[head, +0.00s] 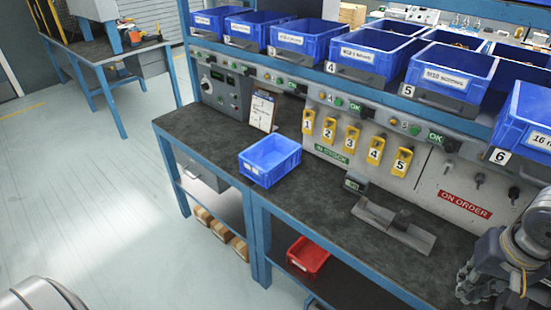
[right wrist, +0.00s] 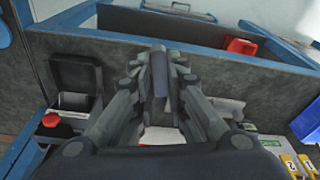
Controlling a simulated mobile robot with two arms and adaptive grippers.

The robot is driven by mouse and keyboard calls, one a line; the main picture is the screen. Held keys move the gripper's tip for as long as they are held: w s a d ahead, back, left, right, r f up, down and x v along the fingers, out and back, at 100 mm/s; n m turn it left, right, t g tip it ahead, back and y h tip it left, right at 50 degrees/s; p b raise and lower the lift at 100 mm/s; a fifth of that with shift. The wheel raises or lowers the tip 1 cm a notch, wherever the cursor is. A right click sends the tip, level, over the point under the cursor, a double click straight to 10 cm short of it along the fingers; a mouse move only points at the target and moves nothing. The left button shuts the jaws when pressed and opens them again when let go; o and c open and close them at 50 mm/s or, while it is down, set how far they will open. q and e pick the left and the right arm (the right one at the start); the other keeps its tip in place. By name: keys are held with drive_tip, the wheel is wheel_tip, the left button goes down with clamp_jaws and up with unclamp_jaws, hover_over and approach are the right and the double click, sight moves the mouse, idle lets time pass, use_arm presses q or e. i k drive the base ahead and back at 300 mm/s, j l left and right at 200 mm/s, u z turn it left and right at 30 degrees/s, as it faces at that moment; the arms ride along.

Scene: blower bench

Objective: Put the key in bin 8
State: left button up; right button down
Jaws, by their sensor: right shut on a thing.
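My right gripper (head: 482,287) is at the lower right of the head view, over the right end of the bench. In the right wrist view its fingers (right wrist: 160,72) are closed in on a narrow grey piece (right wrist: 160,74). I cannot tell from its shape whether this piece is the key. Blue bins stand on the upper shelf, with number plates 4, 5 (head: 451,77) and 6 (head: 525,122) readable. No plate with an 8 is readable. My left gripper is not in view.
A loose blue bin (head: 270,162) and a grey metal fixture (head: 393,226) stand on the dark bench top (head: 205,125). Numbered yellow tags (head: 350,138) hang on the back panel. A red bin (head: 307,257) is below. The left floor is clear.

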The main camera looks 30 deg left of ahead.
sight(271, 159)
drive_tip(key=i+j, duration=0.15)
drive_tip(key=j, duration=0.3)
drive_tip(key=i+j+z, duration=0.15)
drive_tip(key=j, duration=0.25)
drive_tip(key=i+j, duration=0.2)
drive_tip(key=j, duration=0.25)
drive_tip(key=i+j+z, duration=0.1)
drive_tip(key=j, duration=0.35)
drive_tip(key=i+j+z, duration=0.1)
drive_tip(key=j, duration=0.4)
drive_tip(key=i+j, duration=0.2)
drive_tip(key=j, duration=0.25)
drive_tip(key=i+j+z, duration=0.1)
drive_tip(key=j, duration=0.35)
drive_tip(key=i+j+z, duration=0.1)
drive_tip(key=j, duration=0.4)
